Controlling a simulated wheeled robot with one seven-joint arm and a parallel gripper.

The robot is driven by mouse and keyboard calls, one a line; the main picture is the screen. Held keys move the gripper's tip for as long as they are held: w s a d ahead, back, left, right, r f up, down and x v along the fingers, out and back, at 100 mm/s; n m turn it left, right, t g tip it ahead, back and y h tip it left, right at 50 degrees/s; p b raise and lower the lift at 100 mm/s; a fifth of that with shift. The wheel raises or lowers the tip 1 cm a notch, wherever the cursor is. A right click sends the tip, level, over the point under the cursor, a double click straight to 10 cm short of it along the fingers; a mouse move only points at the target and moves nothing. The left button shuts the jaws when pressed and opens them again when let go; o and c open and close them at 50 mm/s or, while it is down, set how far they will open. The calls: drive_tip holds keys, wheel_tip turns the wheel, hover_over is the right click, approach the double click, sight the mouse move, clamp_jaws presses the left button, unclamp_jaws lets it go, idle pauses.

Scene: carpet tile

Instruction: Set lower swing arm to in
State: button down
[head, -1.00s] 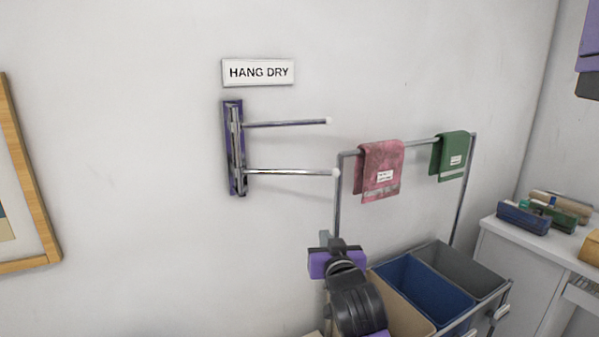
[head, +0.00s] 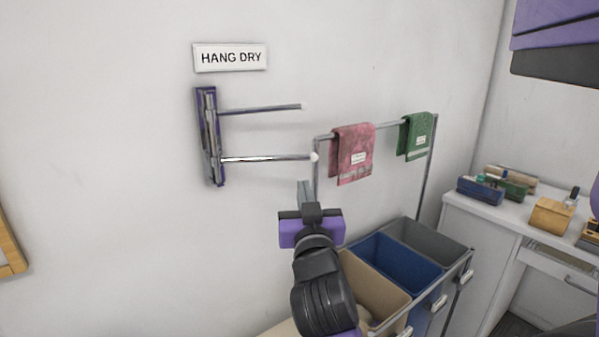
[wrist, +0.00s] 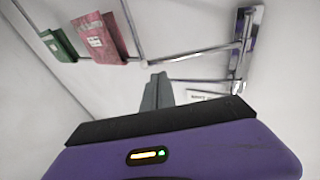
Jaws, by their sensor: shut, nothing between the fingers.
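The lower swing arm (head: 268,158) is a chrome rod with a white end ball. It sticks out to the right from a purple and chrome wall bracket (head: 209,135), below the upper swing arm (head: 262,109). In the wrist view the lower swing arm (wrist: 195,52) crosses above my fingers, with the bracket (wrist: 250,40) at the upper right. My gripper (head: 304,186) is shut and empty. In the head view its fingertips point up just below the rod's ball end; a gap shows between them. The fingers also show in the wrist view (wrist: 157,85).
A rail holds a pink towel (head: 352,154) and a green towel (head: 416,136) right of the swing arms. Below stand a tan bin (head: 372,284), a blue bin (head: 398,262) and a grey bin (head: 430,240). A HANG DRY sign (head: 230,57) is above the bracket.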

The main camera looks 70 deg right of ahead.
sight(297, 156)
drive_tip(key=p+x, duration=0.3)
drive_tip(key=x, duration=0.5)
drive_tip(key=shift+d+r, duration=0.15)
drive_tip(key=shift+r, duration=0.05)
drive_tip(key=shift+w+d, duration=0.2)
drive_tip(key=shift+d, duration=0.1)
drive_tip(key=b+x, duration=0.1)
drive_tip(key=x, duration=0.1)
drive_tip(key=f+x, duration=0.1)
drive_tip(key=x, duration=0.2)
drive_tip(key=b+x, duration=0.1)
drive_tip(key=x, duration=0.1)
drive_tip(key=shift+w+d+f+b, duration=0.15)
drive_tip(key=shift+d+f+b, duration=0.1)
drive_tip(key=shift+b, duration=0.1)
drive_tip(key=shift+w+d+r, duration=0.1)
drive_tip(key=shift+w+d, duration=0.05)
drive_tip(key=shift+d, duration=0.15)
